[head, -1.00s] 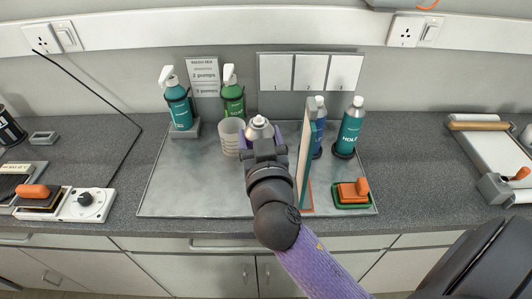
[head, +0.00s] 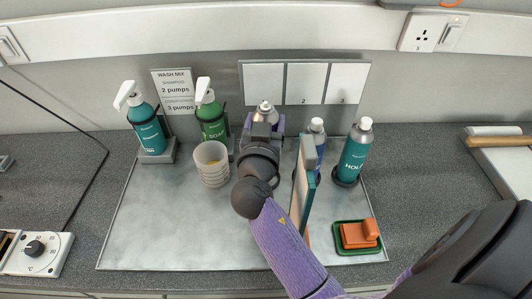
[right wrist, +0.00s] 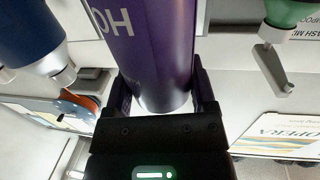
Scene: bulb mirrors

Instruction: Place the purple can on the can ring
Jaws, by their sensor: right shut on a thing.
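The purple can (right wrist: 155,45) is between the fingers of my right gripper (right wrist: 162,92) in the right wrist view. In the head view only the can's pale top (head: 265,110) shows above my right gripper (head: 263,128), near the back of the tray, in front of the white panel marked area. My right gripper is shut on the can. I cannot make out an empty can ring; my gripper and arm cover that spot. A teal can (head: 355,153) stands in a dark ring (head: 346,178) at right. My left gripper is not in view.
A blue can (head: 318,135) stands behind an upright framed board (head: 303,190), close right of my arm. A ribbed cup (head: 212,165) and two pump bottles, teal (head: 149,128) and green (head: 212,122), stand left. An orange block (head: 359,234) lies front right. The tray's (head: 165,235) front left is clear.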

